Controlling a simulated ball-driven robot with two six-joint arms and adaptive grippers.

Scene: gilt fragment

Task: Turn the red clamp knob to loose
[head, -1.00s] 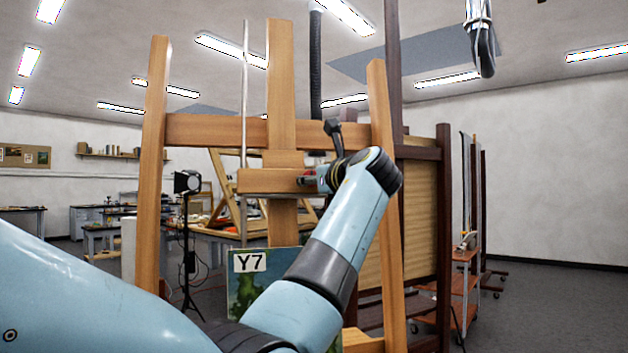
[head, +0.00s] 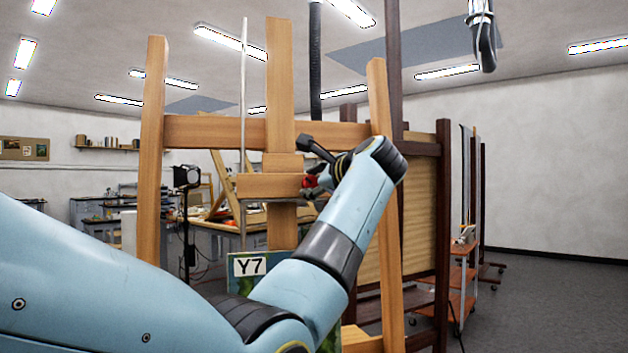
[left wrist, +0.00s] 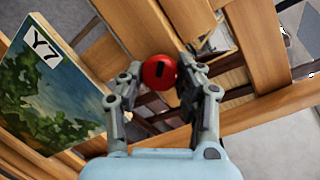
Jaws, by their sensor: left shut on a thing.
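The red clamp knob (head: 308,182) is at the right end of the easel's wooden crosspiece (head: 255,186). In the left wrist view the knob (left wrist: 159,71) is a round red disc with a dark slot-like mark, between the two grey fingers. My left gripper (left wrist: 161,80) is shut on the knob. In the head view my left gripper (head: 316,183) is small and partly hidden by my wrist. My right gripper is not in view.
A painting labelled Y7 (head: 246,274) stands below on the easel; it fills the left of the left wrist view (left wrist: 45,85). The easel's right post (head: 378,100) rises close beside my wrist. A dark rack (head: 442,220) stands behind, with clear floor at far right.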

